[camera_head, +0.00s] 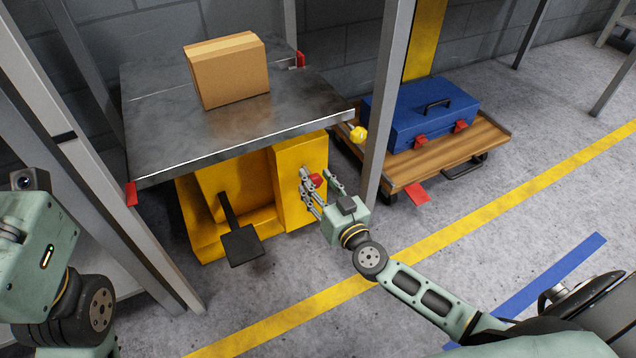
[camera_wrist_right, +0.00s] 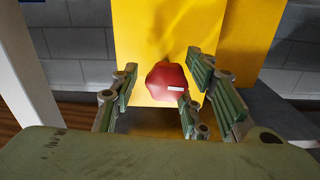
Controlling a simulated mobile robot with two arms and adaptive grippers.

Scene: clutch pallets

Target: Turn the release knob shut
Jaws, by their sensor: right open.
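The release knob (camera_head: 316,180) is red and sits on the front of the yellow lift base (camera_head: 290,160), under the metal platform. In the right wrist view the red knob (camera_wrist_right: 167,82) shows a short white mark and lies between my fingers. My right gripper (camera_head: 322,184) is open, with its fingers on both sides of the knob. I cannot tell whether they touch it. The right gripper's green pads (camera_wrist_right: 166,95) also show in the wrist view. My left arm is at the left edge of the head view, and its gripper fingers are not visible.
A cardboard box (camera_head: 228,72) stands on the metal platform (camera_head: 160,125). A black pedal (camera_head: 242,246) sticks out at the base's front. A grey post (camera_head: 384,110) rises just right of the lift. A blue case (camera_head: 405,115) lies on a wooden cart (camera_head: 400,175).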

